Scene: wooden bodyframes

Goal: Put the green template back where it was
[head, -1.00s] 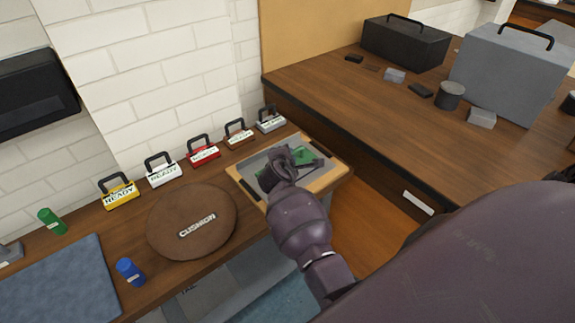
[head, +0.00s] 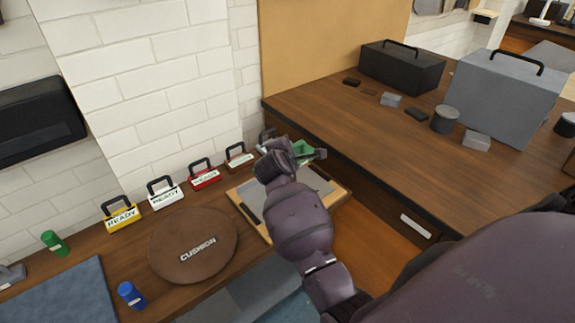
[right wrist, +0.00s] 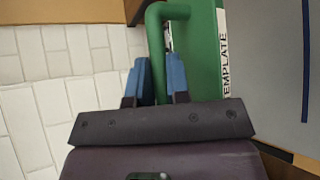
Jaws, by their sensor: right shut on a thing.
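The green template (head: 303,147) is held up above the back of the wood-framed tray (head: 256,229), partly hidden behind my right gripper (head: 297,152). In the right wrist view, my right gripper (right wrist: 160,72) has its blue fingers on either side of the template's green handle (right wrist: 156,35) and is shut on it. The template's flat face (right wrist: 205,50) carries a white label reading TEMPLATE, partly cut off. The tray's grey inside shows bare where visible; part is behind my arm. My left gripper is not in view.
Along the wall stand READY-labelled holders: yellow (head: 121,216), white (head: 165,195), red (head: 204,176) and brown (head: 239,158). A round brown cushion (head: 192,228) lies left of the tray. The higher wooden counter (head: 340,125) borders the right, with boxes on it.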

